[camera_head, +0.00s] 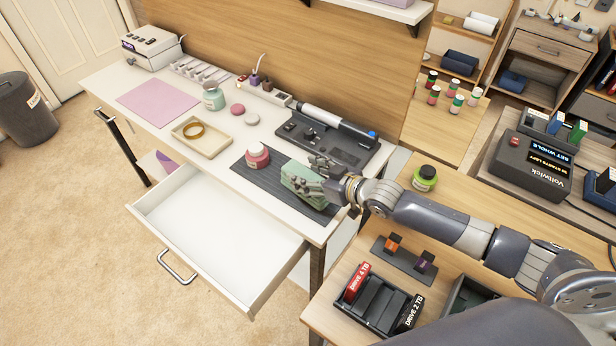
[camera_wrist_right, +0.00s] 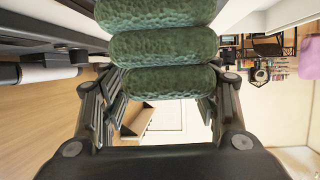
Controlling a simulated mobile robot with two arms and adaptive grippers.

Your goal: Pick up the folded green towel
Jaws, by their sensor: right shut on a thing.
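The folded green towel (camera_head: 300,180) is at the right end of the white desk, over the dark mat (camera_head: 270,178). In the wrist view the towel (camera_wrist_right: 160,48) shows as stacked green rolls between the fingers. My right gripper (camera_head: 312,178) reaches in from the right and is shut on the towel. It also shows in the right wrist view (camera_wrist_right: 158,110). I cannot tell whether the towel touches the mat or is just above it. My left gripper is not in view.
A pink jar (camera_head: 257,156) stands on the mat just left of the towel. A dark tray with a white-and-black roller device (camera_head: 335,130) lies behind. An open empty drawer (camera_head: 215,232) juts out in front. A beige tray (camera_head: 202,148) sits further left.

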